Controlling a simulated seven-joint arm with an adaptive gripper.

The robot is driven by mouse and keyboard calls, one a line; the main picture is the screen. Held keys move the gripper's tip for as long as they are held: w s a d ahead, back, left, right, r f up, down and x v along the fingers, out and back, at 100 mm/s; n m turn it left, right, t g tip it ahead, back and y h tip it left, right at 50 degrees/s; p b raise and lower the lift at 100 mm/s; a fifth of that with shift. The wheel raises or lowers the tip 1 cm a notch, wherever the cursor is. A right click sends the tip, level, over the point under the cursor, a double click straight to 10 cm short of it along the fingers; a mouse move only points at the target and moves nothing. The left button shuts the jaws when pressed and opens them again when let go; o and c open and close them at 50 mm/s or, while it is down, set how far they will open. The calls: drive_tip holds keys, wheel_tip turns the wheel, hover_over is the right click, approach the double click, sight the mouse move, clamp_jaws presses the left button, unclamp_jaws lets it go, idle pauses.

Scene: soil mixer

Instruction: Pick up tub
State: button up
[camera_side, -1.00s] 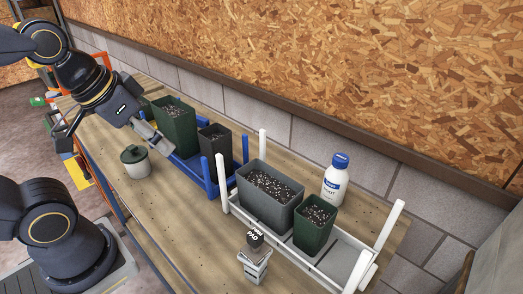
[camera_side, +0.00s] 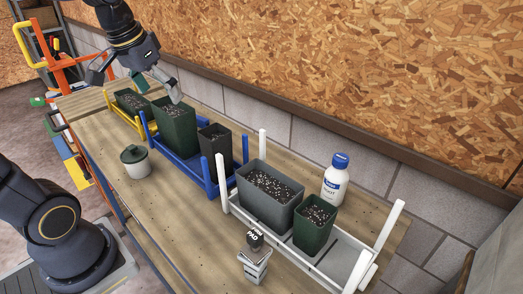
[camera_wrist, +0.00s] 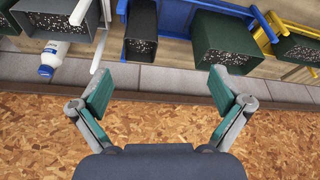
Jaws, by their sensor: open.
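Several soil-filled pots stand in racks on the bench, and I cannot tell which one is the tub. A tall green pot (camera_side: 176,128) and a small black pot (camera_side: 216,147) stand in the blue rack. A low green pot (camera_side: 132,104) sits in the yellow rack. A small pale container with a green lid (camera_side: 135,162) stands on the bench front. My gripper (camera_side: 136,78) is open and empty, above and behind the tall green pot. In the wrist view its spread fingers (camera_wrist: 160,90) have the tall green pot (camera_wrist: 222,48) and black pot (camera_wrist: 141,40) beyond them.
A white rack (camera_side: 335,262) holds a wide grey pot (camera_side: 268,200) and a small green pot (camera_side: 316,222). Its upright posts stick up. A white bottle with blue cap (camera_side: 336,182) stands behind. The chipboard wall (camera_side: 330,70) is close behind.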

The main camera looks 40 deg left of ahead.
drive_tip(key=a+f+n+g, duration=0.2)
drive_tip(key=a+f+n, duration=0.15)
drive_tip(key=a, duration=0.85)
drive_tip(key=n+g, duration=0.2)
drive_tip(key=n, duration=0.1)
approach(132, 147)
drive_tip(key=shift+m+h, duration=0.25)
drive_tip(key=shift+h, duration=0.15)
drive_tip(key=f, duration=0.9)
drive_tip(key=shift+s+a, duration=0.1)
drive_tip(key=shift+a, duration=0.3)
drive_tip(key=shift+a+f, duration=0.15)
drive_tip(key=shift+f, duration=2.85)
drive_tip(key=c, duration=0.9)
